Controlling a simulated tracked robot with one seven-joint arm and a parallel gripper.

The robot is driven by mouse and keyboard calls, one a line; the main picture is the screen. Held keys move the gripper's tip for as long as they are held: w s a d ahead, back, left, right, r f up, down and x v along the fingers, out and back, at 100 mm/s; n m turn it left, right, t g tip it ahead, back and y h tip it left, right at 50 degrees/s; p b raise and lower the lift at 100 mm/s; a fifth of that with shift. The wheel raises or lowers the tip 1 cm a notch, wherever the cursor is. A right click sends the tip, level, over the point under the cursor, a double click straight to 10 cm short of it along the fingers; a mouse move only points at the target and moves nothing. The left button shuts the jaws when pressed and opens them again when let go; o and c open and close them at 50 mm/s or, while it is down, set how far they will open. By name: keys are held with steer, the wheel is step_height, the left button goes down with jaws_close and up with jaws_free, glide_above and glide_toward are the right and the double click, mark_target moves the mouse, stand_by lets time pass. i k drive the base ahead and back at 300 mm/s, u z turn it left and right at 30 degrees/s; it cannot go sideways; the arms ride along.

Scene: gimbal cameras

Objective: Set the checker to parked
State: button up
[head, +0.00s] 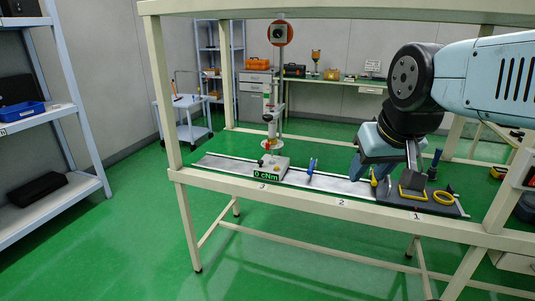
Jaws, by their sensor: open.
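The checker (272,168) is a pale block with a green "0 cNm" display on its front, standing in the head view on a grey rail left of centre, behind the front-edge label 3. A thin upright post with a red-and-white tool hangs above it. My gripper (385,174) is open, pointing down over the right part of the bench, between labels 2 and 1. It is well to the right of the checker and apart from it. The fingers partly hide what lies behind them, and whether they touch anything is unclear.
A blue upright piece (311,167) stands on the rail between checker and gripper. A dark mat (425,206) at right holds a yellow-edged dark piece (412,190) and a yellow ring (444,198). Bench posts and a top beam frame the space; the rail (330,184) is mostly bare.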

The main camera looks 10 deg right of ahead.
mark_target(265, 169)
steer(key=u, duration=0.1)
steer(key=i, duration=1.15)
steer(key=u, duration=0.8)
